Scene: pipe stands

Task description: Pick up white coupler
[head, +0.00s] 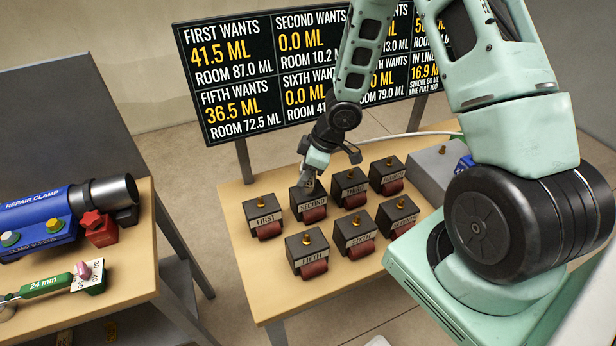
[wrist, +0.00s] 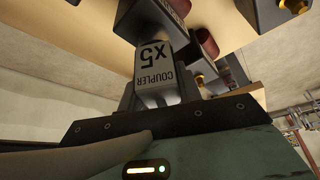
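The white coupler (wrist: 156,68), a pale grey-white piece marked "COUPLER X5", shows in the wrist view with its label upside down. It sits between the dark fingers of my gripper (wrist: 158,75), which look closed against its sides. In the head view my gripper (head: 308,181) is low over the block marked "SECOND" (head: 311,204), at its top fitting. The coupler is too small and covered to make out clearly there. I cannot tell whether it touches the fitting.
Several dark blocks with brass fittings and red parts stand close around, including "FIRST" (head: 263,216) and "FIFTH" (head: 307,251), on a wooden table (head: 240,262). A display board (head: 235,75) stands behind. A left bench holds a blue repair clamp (head: 40,222) and a green 24 mm tool (head: 45,284).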

